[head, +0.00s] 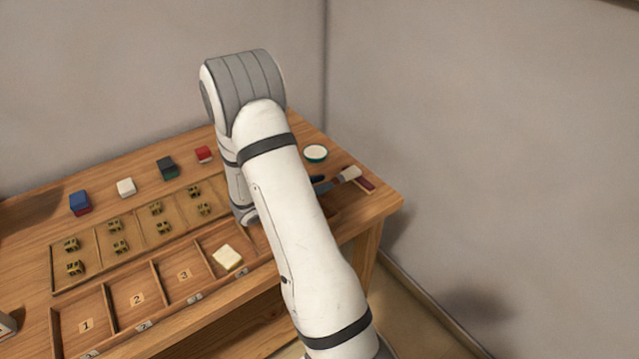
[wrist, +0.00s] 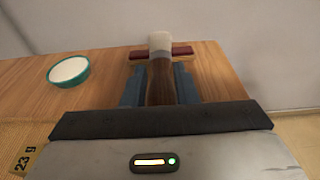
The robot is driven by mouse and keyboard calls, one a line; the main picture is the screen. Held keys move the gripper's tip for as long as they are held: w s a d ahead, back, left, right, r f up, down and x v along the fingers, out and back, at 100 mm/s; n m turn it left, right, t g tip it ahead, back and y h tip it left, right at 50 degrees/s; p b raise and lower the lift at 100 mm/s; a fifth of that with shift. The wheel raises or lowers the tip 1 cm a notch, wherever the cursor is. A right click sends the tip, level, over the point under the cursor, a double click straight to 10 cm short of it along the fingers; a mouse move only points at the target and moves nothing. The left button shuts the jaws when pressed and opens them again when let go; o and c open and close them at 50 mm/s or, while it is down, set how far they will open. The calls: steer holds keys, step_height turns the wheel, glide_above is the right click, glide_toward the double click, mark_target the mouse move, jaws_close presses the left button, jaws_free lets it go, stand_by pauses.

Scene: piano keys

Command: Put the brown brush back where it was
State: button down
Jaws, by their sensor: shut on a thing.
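The brush has a brown handle (wrist: 160,88), a grey-blue collar and pale bristles, which point away from me in the wrist view. My gripper (wrist: 159,74) is shut on the handle, with one blue finger on each side. In the head view the pale bristles (head: 348,174) show just right of my arm; most of the handle is hidden behind it. A dark red bar (wrist: 183,50) lies crosswise behind the collar and shows on both sides of it. I cannot tell whether the brush touches the bar.
A green dish with white contents (wrist: 69,71) stands to the left of the brush. A tray with numbered compartments (head: 108,322) and several small brass-coloured weights lies left of my arm. Blue, white, dark green and red blocks stand behind. The table's right edge (head: 388,212) is close.

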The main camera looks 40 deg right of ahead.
steer(key=shift+f+b, duration=0.3)
steer(key=shift+f, duration=0.2)
steer(key=c, duration=1.1)
jaws_free()
steer(key=shift+r, duration=0.1)
steer(key=shift+c, duration=0.2)
